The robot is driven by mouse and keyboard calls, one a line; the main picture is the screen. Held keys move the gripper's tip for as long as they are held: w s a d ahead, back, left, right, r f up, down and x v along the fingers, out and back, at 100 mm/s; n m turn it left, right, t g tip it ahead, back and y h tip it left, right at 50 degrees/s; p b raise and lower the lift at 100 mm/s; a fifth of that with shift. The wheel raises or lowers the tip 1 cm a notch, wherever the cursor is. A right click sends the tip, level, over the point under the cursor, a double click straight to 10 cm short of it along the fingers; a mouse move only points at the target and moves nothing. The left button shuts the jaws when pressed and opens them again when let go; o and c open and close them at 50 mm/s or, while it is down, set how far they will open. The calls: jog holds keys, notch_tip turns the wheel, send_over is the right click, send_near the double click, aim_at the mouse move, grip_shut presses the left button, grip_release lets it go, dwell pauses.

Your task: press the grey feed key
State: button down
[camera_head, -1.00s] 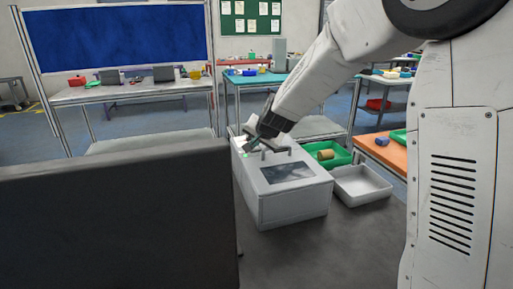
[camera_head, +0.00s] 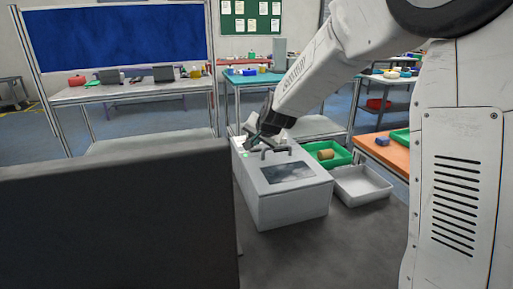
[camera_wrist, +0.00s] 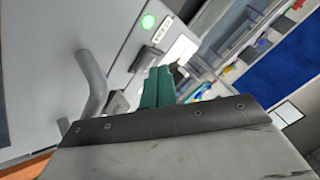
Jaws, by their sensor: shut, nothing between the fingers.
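A white box-shaped machine (camera_head: 292,207) with a dark window stands on the dark surface in the head view. A small green light (camera_head: 244,155) glows on its left top edge. In the wrist view the green light (camera_wrist: 148,21) is round and lit, and a raised grey key (camera_wrist: 147,59) lies below it on the machine's face. My gripper (camera_head: 254,143) is over the machine's far left end, fingers pointing down. In the wrist view its teal fingers (camera_wrist: 158,86) are together and empty, close beside the grey key. Whether they touch it I cannot tell.
A curved grey handle (camera_wrist: 91,84) stands out from the machine beside my fingers. A dark panel (camera_head: 120,220) blocks the lower left.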

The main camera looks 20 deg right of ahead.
aim_at(256, 148)
jog(key=shift+r, duration=0.25)
jog(key=shift+w+r, duration=0.1)
jog(key=shift+r, duration=2.5)
jog(key=shift+s, duration=0.2)
jog(key=s+d+n+g, duration=0.2)
jog(key=s+n+g, duration=0.1)
jog(key=s, duration=1.9)
jog(key=s+d+n+g+h, duration=0.1)
jog(key=s+n+g, duration=0.3)
jog(key=s, duration=1.8)
jog(key=shift+s+d+f+n+g, duration=0.25)
jog(key=shift+d+f+n+g, duration=0.05)
jog(key=shift+d+f+n, duration=0.1)
